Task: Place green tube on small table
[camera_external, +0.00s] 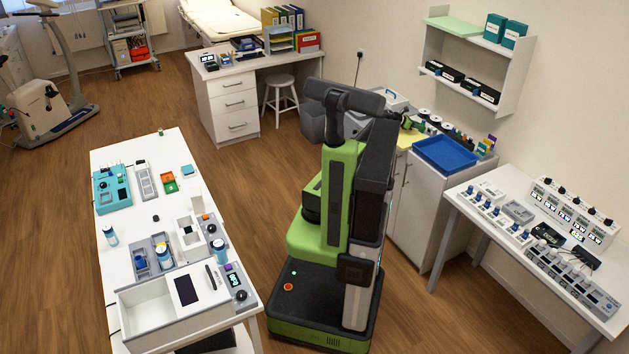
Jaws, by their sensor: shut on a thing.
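My arm's dark upper links (345,100) rise above my green body in the middle of the view. Its far end is lost behind these links and the crowded counter, so I cannot make out my gripper or anything in it. No green tube can be told apart with certainty. A tiny green thing (160,132) stands at the far edge of the long white table (125,152) on the left. Small dark and greenish things (409,123) lie just right of my arm, too small to name. I cannot tell which table is the small table.
A blue tray (445,154) sits on the white cabinet (420,190) to my right. A white table (466,188) with several devices stands at the far right. A desk (228,100) and stool (281,84) stand behind. Wooden floor (215,165) is clear between me and the long table.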

